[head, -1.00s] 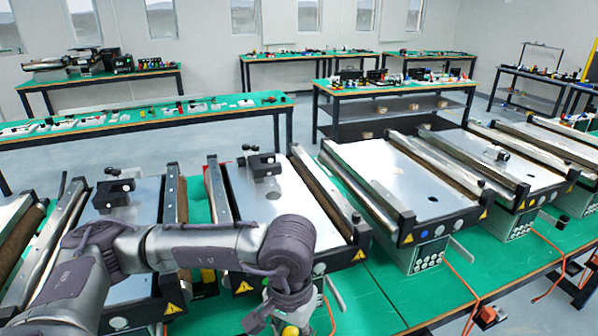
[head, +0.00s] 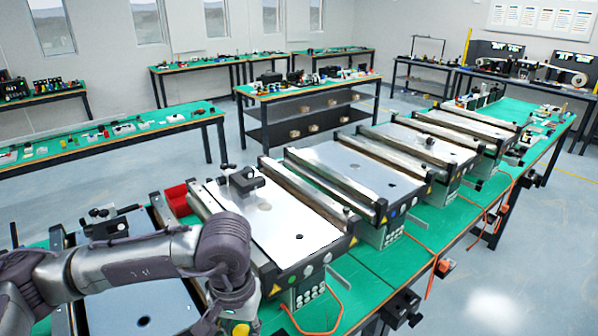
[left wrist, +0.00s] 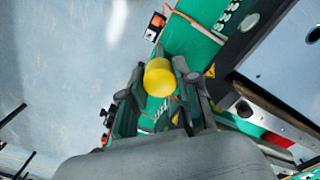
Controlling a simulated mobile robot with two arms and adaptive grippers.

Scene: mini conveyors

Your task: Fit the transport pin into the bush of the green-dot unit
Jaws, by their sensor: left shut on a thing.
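My left gripper (left wrist: 160,95) is shut on a yellow cylindrical piece (left wrist: 159,77), seen end-on between the fingers; I take it for the transport pin's head. The rest of the pin is hidden. In the head view the yellow piece (head: 241,329) shows at the bottom edge, in front of the conveyor units and apart from them. The nearest whole unit (head: 285,222) has a pale top plate with a dark round hole. A greenish round dot (left wrist: 249,22) shows on a dark front rail in the left wrist view. I cannot tell which hole is the bush. My right gripper is not in view.
More conveyor units stand along the green bench (head: 437,236), one with a blue dot (head: 393,215). A black bracket (head: 243,180) stands on the nearest whole unit. A red bin (head: 177,198) is beside it. Orange cables (head: 432,275) hang at the front edge. The floor at right is clear.

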